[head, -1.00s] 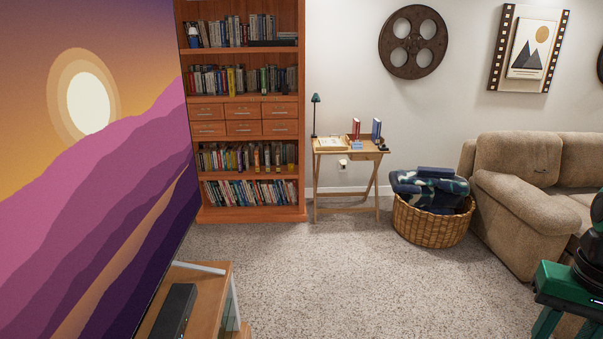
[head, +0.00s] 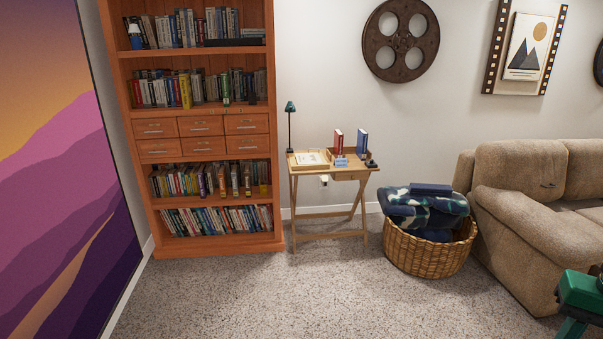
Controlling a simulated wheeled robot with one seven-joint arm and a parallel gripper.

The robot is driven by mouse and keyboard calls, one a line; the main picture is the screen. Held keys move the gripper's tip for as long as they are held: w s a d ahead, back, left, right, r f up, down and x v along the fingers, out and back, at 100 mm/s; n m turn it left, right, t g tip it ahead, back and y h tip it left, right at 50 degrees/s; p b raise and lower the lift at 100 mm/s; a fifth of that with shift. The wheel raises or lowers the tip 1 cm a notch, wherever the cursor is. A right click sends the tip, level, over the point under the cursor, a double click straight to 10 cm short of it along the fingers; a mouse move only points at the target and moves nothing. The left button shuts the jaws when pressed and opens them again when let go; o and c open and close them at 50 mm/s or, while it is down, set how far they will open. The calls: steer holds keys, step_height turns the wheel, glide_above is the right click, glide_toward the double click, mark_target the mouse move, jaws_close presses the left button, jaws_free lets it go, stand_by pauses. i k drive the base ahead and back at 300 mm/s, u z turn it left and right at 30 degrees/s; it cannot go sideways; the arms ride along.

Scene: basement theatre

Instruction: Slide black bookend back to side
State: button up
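The small wooden desk (head: 305,168) stands against the back wall, right of the bookcase. On it are a red book (head: 338,142) and a blue book (head: 362,142), upright and apart. A small dark object (head: 371,162) lies at the desk's right edge; it is too small to tell whether it is the black bookend. No bookend can be made out clearly at this distance.
The tall orange bookcase (head: 203,114) stands left of the desk. A wicker basket (head: 428,255) with blankets and a beige sofa (head: 515,210) stand to the right. A thin lamp (head: 290,125) stands on the desk's left. Carpet (head: 290,290) before the desk is clear.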

mark_target(251, 95)
steer(key=u, duration=0.1)
steer(key=i, duration=2.35)
steer(key=u, duration=0.6)
steer(key=i, duration=1.15)
steer(key=u, duration=0.2)
